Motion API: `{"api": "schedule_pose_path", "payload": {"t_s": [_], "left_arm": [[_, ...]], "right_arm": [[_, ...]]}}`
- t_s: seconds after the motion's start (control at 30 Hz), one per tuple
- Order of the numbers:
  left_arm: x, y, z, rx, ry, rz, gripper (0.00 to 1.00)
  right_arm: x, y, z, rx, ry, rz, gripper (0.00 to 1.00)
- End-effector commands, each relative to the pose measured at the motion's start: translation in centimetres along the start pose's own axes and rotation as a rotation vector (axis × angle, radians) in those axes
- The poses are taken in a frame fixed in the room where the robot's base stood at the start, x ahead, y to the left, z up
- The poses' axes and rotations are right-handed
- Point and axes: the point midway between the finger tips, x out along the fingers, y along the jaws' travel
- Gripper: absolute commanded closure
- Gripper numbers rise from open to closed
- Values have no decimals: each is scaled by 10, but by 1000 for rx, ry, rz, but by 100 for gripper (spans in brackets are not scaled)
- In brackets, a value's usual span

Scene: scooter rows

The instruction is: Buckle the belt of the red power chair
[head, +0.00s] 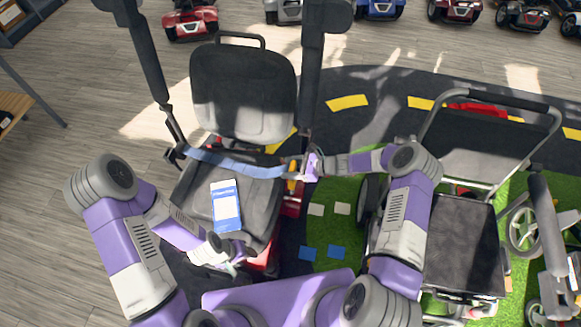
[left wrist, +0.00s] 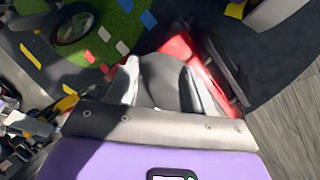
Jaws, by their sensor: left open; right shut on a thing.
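The red power chair (head: 243,92) has a dark grey back and seat, with red showing at its base. Its blue-grey belt (head: 235,164) runs across the seat from the left armrest to the right side. My right gripper (head: 306,167) is shut on the belt's right end, beside the right armrest. The buckle is too small or hidden to make out. My left gripper (head: 229,264) is open and empty, low at the seat's front edge. In the left wrist view its fingers (left wrist: 170,85) show before the chair's red base (left wrist: 182,48).
A blue-and-white card or leaflet (head: 226,206) lies on the seat. A folding wheelchair (head: 460,235) stands close on the right, on a green mat (head: 330,225). Several scooters (head: 190,20) line the back. Bare wooden floor (head: 110,110) lies to the left.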

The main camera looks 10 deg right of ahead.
Motion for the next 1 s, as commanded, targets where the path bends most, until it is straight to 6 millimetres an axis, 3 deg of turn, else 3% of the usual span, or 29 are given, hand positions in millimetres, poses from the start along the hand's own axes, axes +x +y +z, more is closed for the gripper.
{"api": "schedule_pose_path", "payload": {"t_s": [1.0], "left_arm": [[27,-10,-1,0,0,0,49]], "right_arm": [[14,0,-31,1,1,-1,90]]}}
